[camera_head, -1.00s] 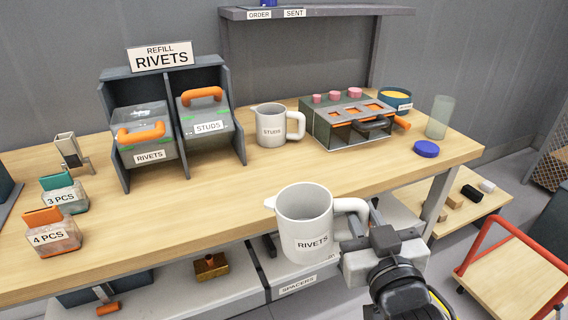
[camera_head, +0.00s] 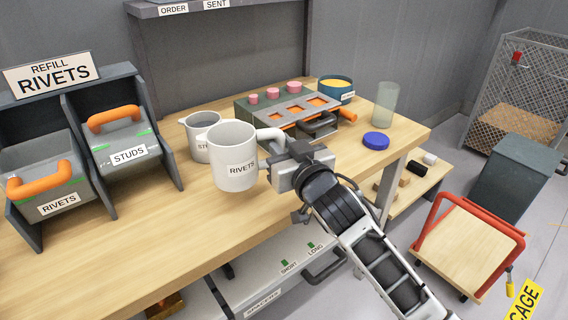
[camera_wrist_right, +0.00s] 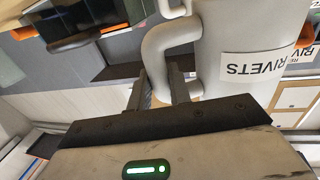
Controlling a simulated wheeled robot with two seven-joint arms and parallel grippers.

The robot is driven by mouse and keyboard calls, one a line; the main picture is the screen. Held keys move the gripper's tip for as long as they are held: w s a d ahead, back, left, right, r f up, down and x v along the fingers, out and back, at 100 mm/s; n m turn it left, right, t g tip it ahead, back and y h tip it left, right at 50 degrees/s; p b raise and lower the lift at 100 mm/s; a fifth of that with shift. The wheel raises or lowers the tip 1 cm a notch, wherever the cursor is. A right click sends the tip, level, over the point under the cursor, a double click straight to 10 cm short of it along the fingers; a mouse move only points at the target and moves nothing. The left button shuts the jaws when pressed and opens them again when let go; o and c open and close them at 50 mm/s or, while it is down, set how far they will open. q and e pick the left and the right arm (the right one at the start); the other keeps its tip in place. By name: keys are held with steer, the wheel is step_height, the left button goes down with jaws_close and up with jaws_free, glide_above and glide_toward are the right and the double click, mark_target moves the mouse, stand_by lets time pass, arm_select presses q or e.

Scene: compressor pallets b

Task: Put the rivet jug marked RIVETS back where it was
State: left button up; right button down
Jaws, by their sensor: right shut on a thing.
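The white rivet jug marked RIVETS (camera_head: 234,172) is upright in the head view, in front of the jug marked STUDS (camera_head: 199,148), which it partly hides. My right gripper (camera_head: 283,160) is shut on the rivet jug's handle. In the right wrist view the jug (camera_wrist_right: 240,50) appears upside down, with its handle between the fingers of my right gripper (camera_wrist_right: 160,92). I cannot tell whether the jug's base touches the bench or hangs just above it. My left gripper is not in view.
The wooden bench (camera_head: 120,240) is clear left of the jug. Two bins marked RIVETS (camera_head: 48,180) and STUDS (camera_head: 125,150) stand at the left. A slotted fixture (camera_head: 290,112), a yellow-filled bowl (camera_head: 337,90), a clear cup (camera_head: 387,103) and a blue lid (camera_head: 376,140) stand farther back. A red-handled cart (camera_head: 468,245) is at the right.

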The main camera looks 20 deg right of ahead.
steer(key=shift+w+d+f, duration=0.3)
steer(key=shift+w+f, duration=0.1)
steer(key=shift+f, duration=0.7)
steer(key=shift+w+d+f, duration=0.25)
steer(key=shift+w+f, duration=0.2)
steer(key=shift+f, duration=0.6)
steer(key=shift+w+d+f, duration=0.3)
steer(key=shift+w+f, duration=0.1)
steer(key=shift+f, duration=0.7)
steer(key=shift+f+b, duration=0.1)
steer(key=shift+b, duration=0.25)
steer(key=c, duration=1.3)
jaws_free()
steer(key=shift+f, duration=0.1)
